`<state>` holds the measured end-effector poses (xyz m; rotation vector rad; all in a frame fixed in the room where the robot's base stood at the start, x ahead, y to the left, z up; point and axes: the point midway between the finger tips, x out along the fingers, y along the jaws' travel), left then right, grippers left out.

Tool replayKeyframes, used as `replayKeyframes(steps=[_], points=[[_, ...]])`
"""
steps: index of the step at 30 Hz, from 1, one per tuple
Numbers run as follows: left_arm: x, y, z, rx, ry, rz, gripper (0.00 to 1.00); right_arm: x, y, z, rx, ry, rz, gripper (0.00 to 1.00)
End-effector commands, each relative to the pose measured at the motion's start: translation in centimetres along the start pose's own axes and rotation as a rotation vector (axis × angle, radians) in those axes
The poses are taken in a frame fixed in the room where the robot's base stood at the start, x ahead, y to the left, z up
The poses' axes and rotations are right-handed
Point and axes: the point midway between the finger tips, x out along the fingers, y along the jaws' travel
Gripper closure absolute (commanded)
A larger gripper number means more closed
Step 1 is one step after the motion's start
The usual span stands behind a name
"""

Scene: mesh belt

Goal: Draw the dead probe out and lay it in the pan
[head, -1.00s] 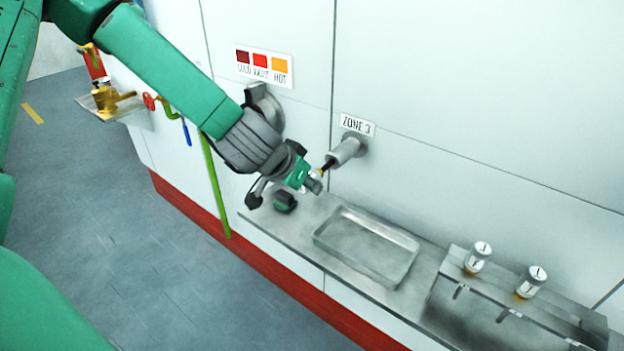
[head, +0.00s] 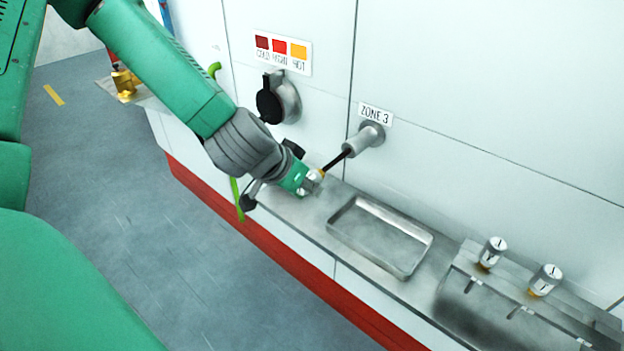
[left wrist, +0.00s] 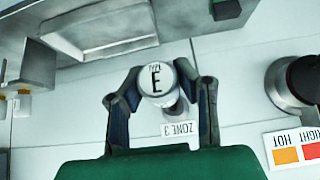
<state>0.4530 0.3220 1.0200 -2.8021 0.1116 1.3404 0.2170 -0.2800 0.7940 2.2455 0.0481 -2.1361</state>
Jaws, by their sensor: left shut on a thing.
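The dead probe has a white head marked TYPE E (left wrist: 156,82) in the left wrist view. Its dark shaft (head: 336,163) shows in the head view, running up to the mouth of the tube (head: 362,141) under the ZONE 3 sign (head: 376,114). The shaft's far end is hidden in or behind the tube mouth. My left gripper (head: 313,182) is shut on the probe's head, out from the wall, above the ledge. The empty metal pan (head: 380,238) lies on the ledge, right of and below the gripper. My right gripper is out of view.
A metal rack (head: 535,308) with two white-headed probes (head: 494,252) stands right of the pan. A round port (head: 287,100) with a black cover is on the wall left of the tube, below a colour chart (head: 282,50). A green strip (head: 237,198) hangs beside the ledge.

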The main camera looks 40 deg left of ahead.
Motion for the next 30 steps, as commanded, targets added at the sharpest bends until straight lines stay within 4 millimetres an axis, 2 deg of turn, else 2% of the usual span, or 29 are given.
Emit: replayKeyframes(steps=[7,21,30], points=[[-0.8,0.0,1.0,0.001,0.000,0.000,1.00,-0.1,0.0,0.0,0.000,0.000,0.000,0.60],[-2.2,0.0,2.8,0.001,-0.001,0.000,1.00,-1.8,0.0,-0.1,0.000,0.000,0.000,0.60],[-2.2,0.0,3.0,0.001,0.001,0.000,1.00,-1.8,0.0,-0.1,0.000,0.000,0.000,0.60]])
